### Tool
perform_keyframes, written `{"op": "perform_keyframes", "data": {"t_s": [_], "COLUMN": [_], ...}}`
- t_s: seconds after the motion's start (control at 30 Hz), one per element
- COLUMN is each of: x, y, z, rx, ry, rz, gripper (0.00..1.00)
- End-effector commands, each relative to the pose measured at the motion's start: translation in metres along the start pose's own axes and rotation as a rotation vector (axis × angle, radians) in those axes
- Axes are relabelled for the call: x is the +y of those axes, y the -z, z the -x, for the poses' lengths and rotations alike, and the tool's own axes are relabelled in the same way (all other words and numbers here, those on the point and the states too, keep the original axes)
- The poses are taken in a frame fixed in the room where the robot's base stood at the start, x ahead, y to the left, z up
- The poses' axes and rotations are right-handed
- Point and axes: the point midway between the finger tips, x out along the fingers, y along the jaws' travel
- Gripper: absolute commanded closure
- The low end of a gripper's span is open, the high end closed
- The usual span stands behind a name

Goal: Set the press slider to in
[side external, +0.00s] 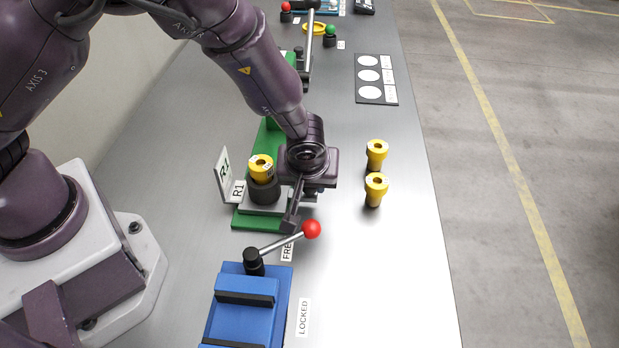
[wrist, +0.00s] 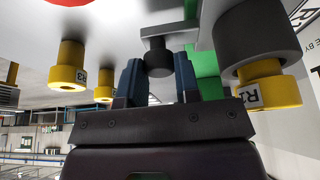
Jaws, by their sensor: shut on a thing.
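The press is a green base (side external: 247,219) with a grey block beside the R1 signs (side external: 224,173). A dark round holder (side external: 264,190) on it carries a yellow bushing (side external: 261,168) marked R1, upright. My gripper (side external: 303,207) is low at the right side of the press. In the wrist view my gripper (wrist: 158,82) has its two fingers on either side of a dark knob (wrist: 158,58), shut on it. The knob joins a grey bar (wrist: 166,31), which I take to be the press slider. My gripper hides the knob in the side view. I see no in mark.
Two yellow bushings (side external: 376,189) stand on the table to the right. A blue clamp (side external: 246,309) with a red-ball lever (side external: 312,229) is close in front. A card with white circles (side external: 376,80) lies behind. The table's right front area is clear.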

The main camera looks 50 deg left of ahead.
Motion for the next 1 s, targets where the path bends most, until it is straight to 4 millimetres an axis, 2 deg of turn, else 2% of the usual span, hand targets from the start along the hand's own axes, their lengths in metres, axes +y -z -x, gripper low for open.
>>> {"op": "perform_keyframes", "data": {"t_s": [0.13,0.3,0.43,0.57,0.83,0.87,0.93,0.97,1.0], "x": [0.0,0.001,0.001,0.001,0.001,0.001,0.001,0.001,0.001], "y": [0.019,0.059,0.08,0.089,0.089,0.089,0.089,0.089,0.089], "z": [-0.008,-0.024,-0.033,-0.036,-0.036,-0.036,-0.036,-0.036,-0.036], "rx": [0.0,0.002,0.001,0.001,0.002,0.002,0.002,0.001,0.001], "ry": [0.001,-0.001,-0.002,-0.002,-0.002,-0.002,-0.002,-0.002,-0.002], "rz": [0.007,0.007,0.005,0.002,0.0,0.0,0.0,0.0,0.0], "gripper": [1.0,1.0,1.0,1.0,1.0,0.65,0.49,0.44,0.44]}}
